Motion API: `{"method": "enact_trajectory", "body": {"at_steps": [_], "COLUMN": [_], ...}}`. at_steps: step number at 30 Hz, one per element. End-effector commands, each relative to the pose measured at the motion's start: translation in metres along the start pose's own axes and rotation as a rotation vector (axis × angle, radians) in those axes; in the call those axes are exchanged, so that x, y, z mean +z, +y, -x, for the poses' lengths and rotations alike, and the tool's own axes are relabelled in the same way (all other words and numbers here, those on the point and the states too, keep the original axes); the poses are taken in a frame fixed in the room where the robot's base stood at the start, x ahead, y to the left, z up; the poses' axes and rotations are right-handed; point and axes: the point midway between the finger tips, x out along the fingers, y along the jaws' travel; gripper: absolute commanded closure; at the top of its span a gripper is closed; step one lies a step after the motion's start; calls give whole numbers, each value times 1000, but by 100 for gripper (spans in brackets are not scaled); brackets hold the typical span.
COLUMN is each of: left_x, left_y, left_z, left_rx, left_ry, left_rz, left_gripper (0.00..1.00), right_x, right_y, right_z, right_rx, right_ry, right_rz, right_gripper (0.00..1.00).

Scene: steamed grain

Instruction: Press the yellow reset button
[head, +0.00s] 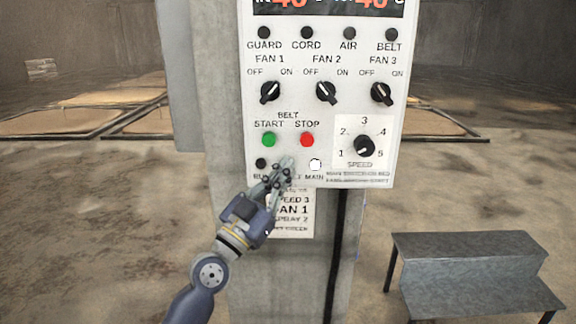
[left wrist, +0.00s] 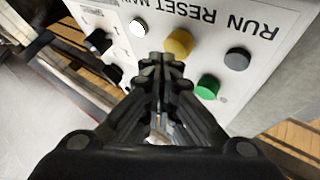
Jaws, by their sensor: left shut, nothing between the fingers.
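The yellow reset button (left wrist: 179,43) shows in the left wrist view on the control panel, under upside-down lettering RESET. It stands just beyond and slightly right of my left gripper's fingertips (left wrist: 162,62); I cannot tell whether they touch the panel. In the head view my left gripper (head: 286,167) is shut and empty in front of the panel's lower edge, covering the reset button's place between the RUN lamp (head: 261,163) and the white MAIN lamp (head: 315,164). My right gripper is not in view.
The control panel (head: 330,108) is fixed to a concrete pillar (head: 222,120). Near the fingertips are the green START button (head: 269,140) and red STOP button (head: 307,140). The SPEED knob (head: 364,146) is farther right. A grey metal step (head: 470,268) stands at lower right.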

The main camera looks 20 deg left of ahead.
Motion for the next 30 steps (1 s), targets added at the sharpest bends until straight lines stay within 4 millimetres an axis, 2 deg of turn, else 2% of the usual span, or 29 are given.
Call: {"method": "enact_trajectory", "body": {"at_steps": [14, 30], "left_x": [-5, -29], "left_y": [4, 28], "left_z": [6, 38], "left_rx": [0, 0], "left_ry": [0, 1], "left_rz": [0, 1], "left_gripper": [100, 100], "right_x": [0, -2], "right_y": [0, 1], "right_z": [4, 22], "right_rx": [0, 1], "right_ry": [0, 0], "right_rz": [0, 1], "right_gripper": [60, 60]}}
